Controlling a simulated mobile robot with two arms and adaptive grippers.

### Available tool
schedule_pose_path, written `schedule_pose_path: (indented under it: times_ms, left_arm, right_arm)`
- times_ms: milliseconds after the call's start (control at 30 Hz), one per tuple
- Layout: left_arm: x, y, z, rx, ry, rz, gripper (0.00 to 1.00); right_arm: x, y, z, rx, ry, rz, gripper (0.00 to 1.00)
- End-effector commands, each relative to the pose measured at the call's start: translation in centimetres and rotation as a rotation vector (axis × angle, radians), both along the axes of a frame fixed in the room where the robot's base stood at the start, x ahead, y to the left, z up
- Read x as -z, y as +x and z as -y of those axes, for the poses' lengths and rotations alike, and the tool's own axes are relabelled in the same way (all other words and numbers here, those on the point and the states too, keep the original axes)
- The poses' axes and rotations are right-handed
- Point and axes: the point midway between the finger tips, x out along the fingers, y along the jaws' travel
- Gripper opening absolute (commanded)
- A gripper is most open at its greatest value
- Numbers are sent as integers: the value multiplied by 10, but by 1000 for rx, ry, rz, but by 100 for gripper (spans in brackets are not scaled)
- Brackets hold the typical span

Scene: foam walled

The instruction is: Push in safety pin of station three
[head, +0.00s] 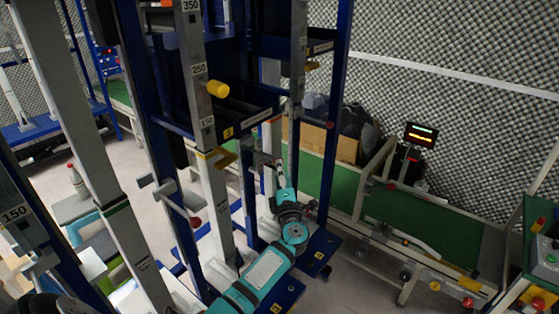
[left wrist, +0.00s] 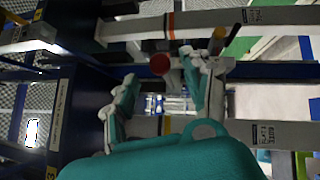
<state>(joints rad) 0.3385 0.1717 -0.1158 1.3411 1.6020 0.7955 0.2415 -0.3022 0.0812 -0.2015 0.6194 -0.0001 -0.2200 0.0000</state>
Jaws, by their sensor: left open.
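My left gripper (left wrist: 157,68) is open in the left wrist view, its two teal fingers apart. A round red knob (left wrist: 160,64), perhaps the safety pin, shows between the fingertips, beyond them. I cannot tell whether anything touches it. My right gripper is not in view.
Grey upright posts (head: 198,70) with number labels and blue frames (head: 150,130) crowd around the arm. A yellow knob (head: 218,88) sticks out of one post. A green conveyor (head: 430,225) with a lit display (head: 421,135) stands to the right.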

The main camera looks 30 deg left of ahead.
Motion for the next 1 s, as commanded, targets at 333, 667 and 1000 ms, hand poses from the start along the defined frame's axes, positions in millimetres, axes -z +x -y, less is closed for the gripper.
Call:
schedule_pose_path:
  times_ms: [333, 667, 1000]
  left_arm:
    - [-8, 34, -29, 1, 0, 0, 49]
    - [-9, 37, -32, 1, 0, -1, 49]
    - [-8, 36, -32, 1, 0, -1, 6]
  right_arm:
    - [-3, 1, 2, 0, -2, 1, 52]
    - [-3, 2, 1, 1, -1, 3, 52]
    - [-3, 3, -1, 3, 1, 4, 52]
